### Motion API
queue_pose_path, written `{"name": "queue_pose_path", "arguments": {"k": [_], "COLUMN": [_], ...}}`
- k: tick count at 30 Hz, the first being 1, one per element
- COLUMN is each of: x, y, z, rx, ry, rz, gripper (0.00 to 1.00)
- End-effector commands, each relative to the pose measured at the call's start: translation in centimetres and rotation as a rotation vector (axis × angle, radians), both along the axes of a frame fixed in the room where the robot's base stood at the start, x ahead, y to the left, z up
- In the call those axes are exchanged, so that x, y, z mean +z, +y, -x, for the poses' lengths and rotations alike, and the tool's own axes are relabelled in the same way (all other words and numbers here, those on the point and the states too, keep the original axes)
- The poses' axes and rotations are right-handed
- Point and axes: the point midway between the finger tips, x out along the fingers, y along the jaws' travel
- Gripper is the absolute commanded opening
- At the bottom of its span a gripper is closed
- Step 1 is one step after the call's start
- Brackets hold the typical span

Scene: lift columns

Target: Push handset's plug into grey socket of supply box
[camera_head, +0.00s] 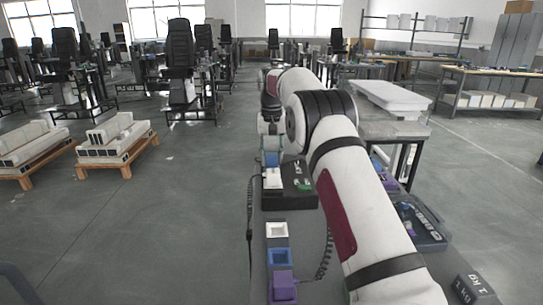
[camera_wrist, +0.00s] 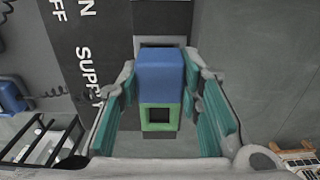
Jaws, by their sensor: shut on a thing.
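The plug is a blue block with a green square frame on its near end, in the wrist view (camera_wrist: 160,80). My gripper (camera_wrist: 160,85) is shut on it, with teal finger pads on both sides. The grey socket (camera_wrist: 160,40) shows as a grey rim just beyond the plug's far end; the plug hides most of it, so I cannot tell whether the plug is inside. The black supply box (camera_wrist: 88,60) carries white lettering. In the head view the box (camera_head: 298,198) sits on the bench under my gripper (camera_head: 271,158). I cannot clearly identify the handset.
White (camera_head: 277,230), blue (camera_head: 280,258) and purple (camera_head: 284,287) square blocks stand in a row on the near bench. A coiled cord (camera_head: 325,255) lies beside them. A dark tray (camera_head: 425,225) is right of my arm. Open floor lies to the left.

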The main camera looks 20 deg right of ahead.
Motion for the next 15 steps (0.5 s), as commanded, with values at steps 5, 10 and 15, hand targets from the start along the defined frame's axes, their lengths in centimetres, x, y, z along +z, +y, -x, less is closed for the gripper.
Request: {"name": "queue_pose_path", "arguments": {"k": [5,10,15], "x": [-0.22,-0.47,-0.74], "y": [0.0,0.0,0.01], "z": [0.0,0.01,0.02], "rx": [0.0,0.0,0.0], "ry": [0.0,0.0,0.001], "rz": [0.0,0.0,0.0], "gripper": [0.08,0.08,0.08]}}
